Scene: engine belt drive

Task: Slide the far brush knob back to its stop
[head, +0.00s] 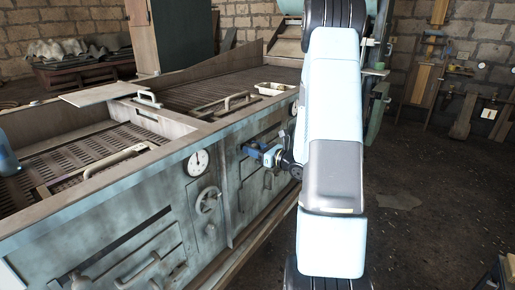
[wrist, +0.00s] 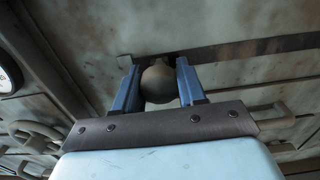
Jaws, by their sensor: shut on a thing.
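The far brush knob (wrist: 159,82) is a round, dull grey-brown ball in the wrist view. It sits at a dark horizontal slot (wrist: 250,48) in the worn metal front panel, near the slot's left part in that view. My gripper (wrist: 156,82) has its two blue fingers on either side of the knob, shut on it. In the head view my gripper (head: 252,151) reaches left to the machine's front. The knob is not discernible there, being small and covered by the fingers.
The machine's front carries a white dial gauge (head: 198,162), a handwheel (head: 207,199) and a nearer dark slot (head: 118,242). A shallow tray (head: 276,89) rests on its top edge. In the wrist view, bar handles lie below the slot. Open floor (head: 430,220) lies to the right.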

